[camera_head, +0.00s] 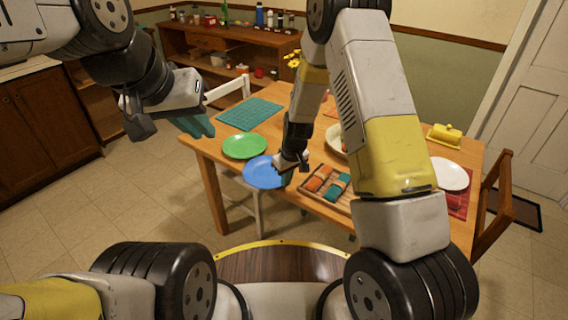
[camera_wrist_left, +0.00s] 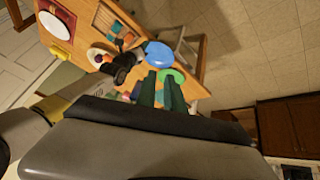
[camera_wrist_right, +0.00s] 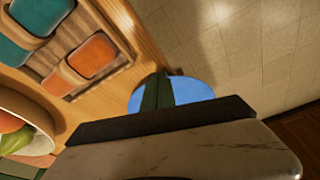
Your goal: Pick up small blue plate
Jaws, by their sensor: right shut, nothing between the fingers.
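The small blue plate (camera_head: 261,174) lies at the near edge of the wooden table, beside a green plate (camera_head: 244,146). My right gripper (camera_head: 288,180) is shut and empty at the plate's right side. In the right wrist view the shut fingers (camera_wrist_right: 158,90) cover the middle of the blue plate (camera_wrist_right: 193,91); whether they touch it cannot be told. My left gripper (camera_head: 198,124) is raised to the left of the table, away from the plate. Its fingers stand slightly apart and empty in the left wrist view (camera_wrist_left: 161,91), which also shows the blue plate (camera_wrist_left: 158,53).
A wooden tray with rolled orange and teal napkins (camera_head: 328,184) lies right of the blue plate. A bowl (camera_head: 335,140) stands behind, partly hidden by my right arm. A teal placemat (camera_head: 249,114), white plate (camera_head: 450,173) and yellow butter dish (camera_head: 444,135) are farther off. Chairs flank the table.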

